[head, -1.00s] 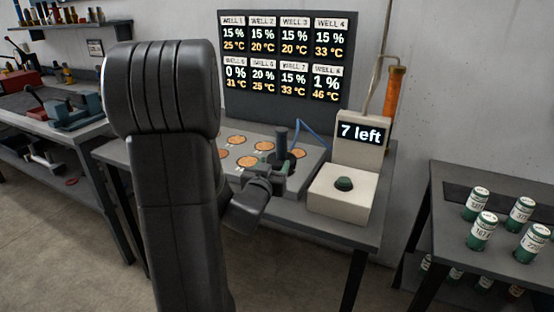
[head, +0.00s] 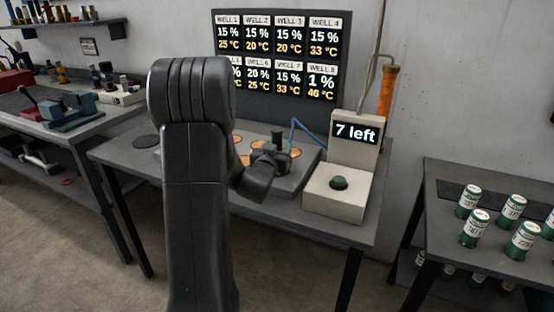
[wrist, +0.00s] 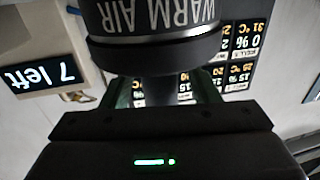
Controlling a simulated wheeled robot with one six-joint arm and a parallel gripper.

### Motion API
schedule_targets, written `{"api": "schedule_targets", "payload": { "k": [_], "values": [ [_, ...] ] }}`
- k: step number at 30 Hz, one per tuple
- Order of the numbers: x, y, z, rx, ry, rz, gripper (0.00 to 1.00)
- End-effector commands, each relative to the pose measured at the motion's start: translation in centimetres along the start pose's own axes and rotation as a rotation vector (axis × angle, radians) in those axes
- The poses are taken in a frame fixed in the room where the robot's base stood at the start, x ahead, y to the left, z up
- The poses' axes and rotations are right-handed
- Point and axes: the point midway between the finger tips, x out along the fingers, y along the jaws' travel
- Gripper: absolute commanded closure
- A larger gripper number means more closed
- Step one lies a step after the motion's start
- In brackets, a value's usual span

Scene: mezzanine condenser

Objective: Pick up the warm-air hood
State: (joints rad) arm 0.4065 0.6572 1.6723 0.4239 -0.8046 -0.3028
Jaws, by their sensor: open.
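The warm-air hood (wrist: 155,20) is a dark cylinder with "WARM AIR" lettered on it, upside down at the top of the wrist view. A narrower dark neck shows below its wide rim, between my fingers. In the head view the dark upright top of the hood (head: 277,137) stands over the well plate, with its lower part hidden behind my gripper (head: 268,158). In the wrist view my gripper (wrist: 165,95) is open, with one finger on each side of the neck. I cannot tell whether either finger touches it.
Copper-coloured wells (head: 240,140) lie around the hood, partly behind my arm. A blue hose (head: 305,131) runs near it. A pale box with a green button (head: 339,183) and a "7 left" display (head: 356,132) stand right. Green-and-white canisters (head: 474,228) occupy the right-hand table.

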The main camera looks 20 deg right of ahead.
Motion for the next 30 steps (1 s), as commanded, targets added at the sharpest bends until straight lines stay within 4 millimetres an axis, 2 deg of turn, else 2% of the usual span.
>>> {"api": "schedule_targets", "payload": {
  "k": [2,9,11,20,23,30],
  "values": [
    [0.0,0.0,0.0,0.000,0.000,0.000,0.45],
    [-0.1,0.0,0.0,0.000,0.000,0.000,0.90],
    [-0.1,0.0,0.0,0.000,0.000,0.000,1.00],
    [0.0,0.0,-0.5,0.001,0.005,0.000,1.00],
    [0.0,0.0,-1.7,0.001,0.007,0.000,1.00],
    [0.0,0.0,-6.5,0.002,0.008,0.001,1.00]
  ]
}}
